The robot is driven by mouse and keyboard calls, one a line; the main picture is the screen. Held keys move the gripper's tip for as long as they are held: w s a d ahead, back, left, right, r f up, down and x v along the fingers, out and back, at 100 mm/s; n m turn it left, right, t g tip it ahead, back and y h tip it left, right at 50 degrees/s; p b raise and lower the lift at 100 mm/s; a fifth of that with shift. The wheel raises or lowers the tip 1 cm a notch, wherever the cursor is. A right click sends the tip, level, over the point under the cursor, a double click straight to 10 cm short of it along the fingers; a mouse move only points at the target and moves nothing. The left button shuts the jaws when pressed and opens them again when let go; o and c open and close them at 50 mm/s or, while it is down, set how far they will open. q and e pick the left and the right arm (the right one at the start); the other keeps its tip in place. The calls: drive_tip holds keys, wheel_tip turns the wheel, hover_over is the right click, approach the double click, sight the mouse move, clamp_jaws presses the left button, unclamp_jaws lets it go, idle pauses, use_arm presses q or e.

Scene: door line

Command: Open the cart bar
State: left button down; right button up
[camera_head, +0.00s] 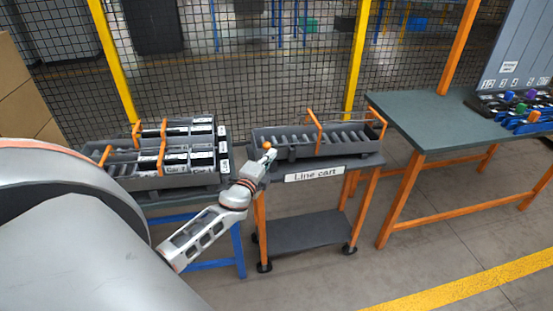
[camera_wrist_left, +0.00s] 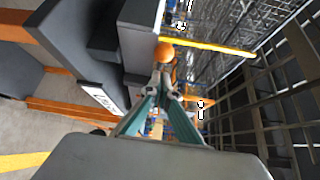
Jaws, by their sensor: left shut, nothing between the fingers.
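The line cart (camera_head: 318,221) stands in the middle of the head view, with a "Line cart" label on its front. On its top is a grey slotted rack (camera_head: 284,152). An orange bar (camera_head: 315,131) stands upright across the rack, and another orange bar (camera_head: 376,118) is at its right end. A round orange knob (camera_head: 267,145) shows at the rack's left end. My left gripper (camera_head: 268,156) is shut and empty, its tips at this knob. In the left wrist view the knob (camera_wrist_left: 163,53) sits just beyond the gripper tips (camera_wrist_left: 162,72); I cannot tell whether they touch.
A blue-legged table (camera_head: 240,250) left of the cart carries grey racks of labelled dark parts (camera_head: 175,160) with orange handles. A grey-topped bench (camera_head: 425,115) stands at right. A mesh fence (camera_head: 250,75) runs behind. The floor in front of the cart is clear.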

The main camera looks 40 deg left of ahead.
use_arm(q)
drive_tip(key=shift+w+a+r, duration=0.1)
drive_tip(key=shift+w+a, duration=0.05)
drive_tip(key=shift+a, duration=0.35)
drive_tip(key=shift+w+a+r, duration=0.1)
drive_tip(key=shift+a, duration=0.35)
drive_tip(key=shift+a+r, duration=0.1)
drive_tip(key=shift+a, duration=0.1)
drive_tip(key=shift+d, duration=0.1)
